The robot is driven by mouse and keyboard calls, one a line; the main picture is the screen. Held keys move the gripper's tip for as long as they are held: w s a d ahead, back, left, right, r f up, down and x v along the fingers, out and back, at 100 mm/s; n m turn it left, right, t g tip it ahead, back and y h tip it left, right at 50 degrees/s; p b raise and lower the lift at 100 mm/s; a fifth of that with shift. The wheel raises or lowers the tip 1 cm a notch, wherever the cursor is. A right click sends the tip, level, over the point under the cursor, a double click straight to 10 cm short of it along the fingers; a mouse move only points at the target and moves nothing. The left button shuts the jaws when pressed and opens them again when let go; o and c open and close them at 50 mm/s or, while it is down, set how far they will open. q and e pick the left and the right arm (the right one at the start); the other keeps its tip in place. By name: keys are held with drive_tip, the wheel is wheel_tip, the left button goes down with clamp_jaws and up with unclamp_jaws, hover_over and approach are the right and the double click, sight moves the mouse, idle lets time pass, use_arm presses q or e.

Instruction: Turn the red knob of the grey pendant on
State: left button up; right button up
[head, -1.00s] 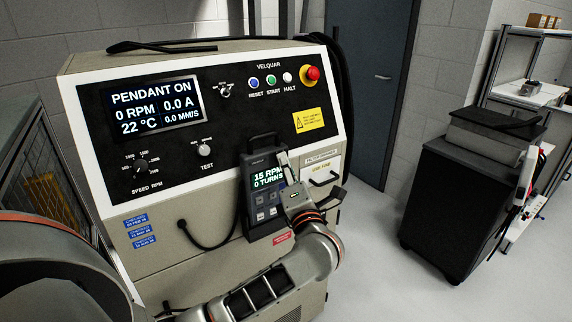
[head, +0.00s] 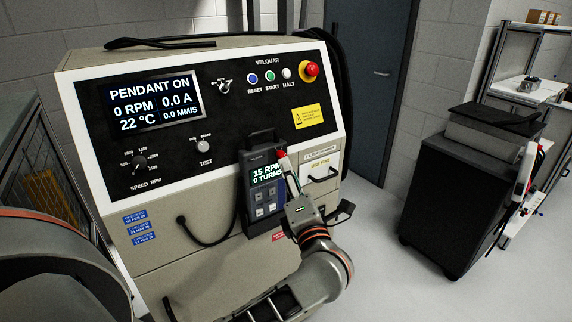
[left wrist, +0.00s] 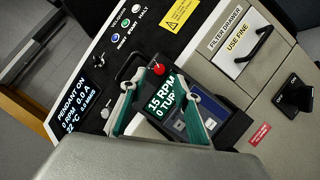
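The grey pendant (head: 250,207) hangs upright on the front of the machine, its lit screen reading 15 RPM and 0 TURNS. Its small red knob (head: 281,154) is at the pendant's upper right; in the left wrist view the red knob (left wrist: 158,69) shows just beyond the fingertips. My left gripper (head: 286,166) is in front of the pendant's right side, just below the knob. In the left wrist view the left gripper (left wrist: 160,88) has its two green-padded fingers spread apart with nothing between them. I cannot tell whether a finger touches the pendant. My right gripper is out of view.
The machine panel (head: 228,125) carries a PENDANT ON display, dials, buttons and a red emergency stop (head: 311,69). A filter drawer handle (head: 322,177) and a black ON/OFF switch (left wrist: 294,95) lie right of the pendant. A cable hangs left of it. A black cabinet (head: 455,210) stands right across clear floor.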

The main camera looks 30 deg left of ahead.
use_arm(q)
drive_tip(key=v, duration=0.7)
drive_tip(key=shift+s+d, duration=0.1)
